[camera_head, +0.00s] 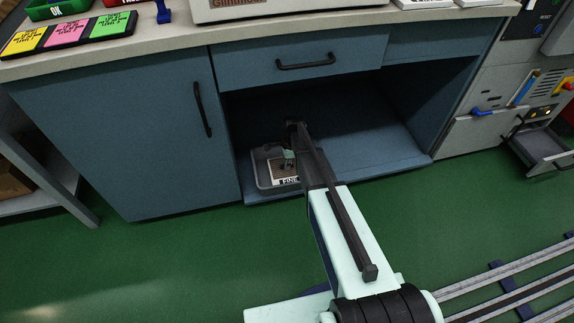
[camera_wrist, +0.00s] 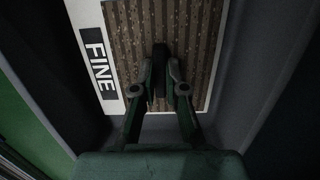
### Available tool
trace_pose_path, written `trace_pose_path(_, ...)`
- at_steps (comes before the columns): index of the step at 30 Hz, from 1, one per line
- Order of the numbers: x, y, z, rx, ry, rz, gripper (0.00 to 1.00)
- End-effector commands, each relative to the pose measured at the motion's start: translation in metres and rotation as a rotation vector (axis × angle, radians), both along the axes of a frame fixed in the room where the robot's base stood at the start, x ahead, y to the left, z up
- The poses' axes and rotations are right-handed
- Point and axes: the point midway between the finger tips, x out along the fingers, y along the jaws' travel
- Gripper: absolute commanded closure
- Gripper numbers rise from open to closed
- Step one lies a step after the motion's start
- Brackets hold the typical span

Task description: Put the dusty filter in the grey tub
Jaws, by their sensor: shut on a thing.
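The dusty filter (camera_wrist: 202,24) is a flat panel with a white frame, a brown speckled pleated face and a label reading FINE. In the head view the filter (camera_head: 289,181) lies within the grey tub (camera_head: 263,176), which stands in the open cupboard at its left front. The tub's grey wall (camera_wrist: 243,75) shows beside the filter in the wrist view. My gripper (camera_wrist: 160,78) is over the filter, its fingers closed on a dark upright tab at the filter's middle. In the head view my gripper (camera_head: 289,158) reaches down into the tub. Whether the filter touches the tub floor is unclear.
The open cupboard (camera_head: 385,150) has free floor right of the tub. A closed door (camera_head: 130,140) is to the left and a drawer (camera_head: 300,68) above. The worktop (camera_head: 180,36) overhangs. A grey machine with an open drawer (camera_head: 545,150) stands at right.

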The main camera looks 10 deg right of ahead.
Motion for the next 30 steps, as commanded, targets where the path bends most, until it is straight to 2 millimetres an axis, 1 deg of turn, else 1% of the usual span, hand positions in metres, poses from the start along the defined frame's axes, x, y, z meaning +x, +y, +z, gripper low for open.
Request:
trace_pose_path(8, 0.0, 0.0, -0.001, 0.0, 0.0, 0.0, 1.0)
trace_pose_path(9, 0.0, 0.0, -0.001, 0.0, 0.0, 0.0, 0.81)
trace_pose_path(10, 0.0, 0.0, -0.001, 0.0, 0.0, 0.0, 0.71)
trace_pose_path(11, 0.0, 0.0, -0.001, 0.0, 0.0, 0.0, 0.63)
trace_pose_path(23, 0.0, 0.0, 0.001, 0.0, 0.0, 0.0, 0.63)
trace_pose_path(26, 0.0, -0.001, 0.009, 0.0, 0.0, 0.0, 0.63)
trace_pose_path(30, 0.0, -0.003, 0.028, 0.0, -0.001, 0.0, 0.63)
